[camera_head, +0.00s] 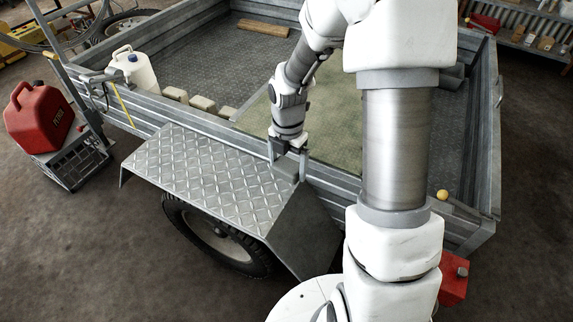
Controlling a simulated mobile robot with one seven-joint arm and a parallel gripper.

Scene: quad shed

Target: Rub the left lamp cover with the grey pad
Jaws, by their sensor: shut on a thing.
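My gripper (287,160) points down over the trailer's near side, at the right end of the chequer-plate mudguard. Its jaws are shut on a small grey block, apparently the grey pad (286,170). The pad is low against the mudguard and side rail; whether it touches them I cannot tell. I cannot make out a left lamp cover for sure. Part of the trailer's right end is hidden behind my arm.
The mudguard (200,165) juts out over a wheel (215,240). The trailer bed holds a white container (133,72), pale blocks (203,103) and a wooden piece (263,27). A red petrol can (40,120) stands left on a crate (75,165). A red object (453,279) sits lower right.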

